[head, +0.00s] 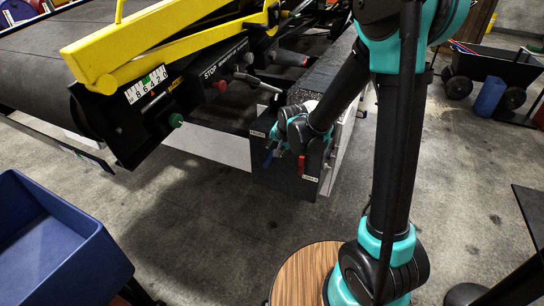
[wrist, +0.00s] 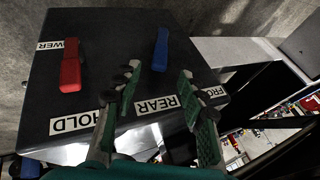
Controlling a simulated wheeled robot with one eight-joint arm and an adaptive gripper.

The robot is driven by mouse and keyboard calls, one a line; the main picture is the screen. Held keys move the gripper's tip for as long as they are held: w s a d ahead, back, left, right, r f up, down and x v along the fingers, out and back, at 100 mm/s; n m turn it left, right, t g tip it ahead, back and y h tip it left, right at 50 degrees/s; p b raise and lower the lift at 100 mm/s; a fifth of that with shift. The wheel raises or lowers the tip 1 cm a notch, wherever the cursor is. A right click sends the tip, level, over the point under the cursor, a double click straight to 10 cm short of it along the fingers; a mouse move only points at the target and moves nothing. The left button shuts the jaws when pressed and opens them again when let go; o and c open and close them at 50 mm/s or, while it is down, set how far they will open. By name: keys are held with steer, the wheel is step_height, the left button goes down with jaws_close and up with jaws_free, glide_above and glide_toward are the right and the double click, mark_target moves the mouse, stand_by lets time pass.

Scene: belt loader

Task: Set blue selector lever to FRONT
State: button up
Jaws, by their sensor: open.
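The blue selector lever (wrist: 160,50) stands on a dark control box (wrist: 110,35) in the wrist view. In the head view, the blue lever (head: 268,158) shows at the box's left side, close to my gripper (head: 279,149). In the wrist view, my gripper (wrist: 159,72) is open, with one finger on each side of the blue lever's near end; contact cannot be told. A REAR label (wrist: 167,104) lies between the fingers. A partly hidden label reading FRO (wrist: 212,92) sits right of the right finger. Which label the lever is set to is unclear.
A red lever (wrist: 70,66) stands left of the blue one, near a HOLD label (wrist: 73,122) and a cut-off label ending WER (wrist: 50,45). The loader's yellow rail (head: 150,40) and a green knob (head: 176,120) are left of the box. Floor in front is open.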

mark_target(270, 158)
steer(key=shift+x, duration=4.25)
steer(key=shift+c, duration=0.6)
jaws_close()
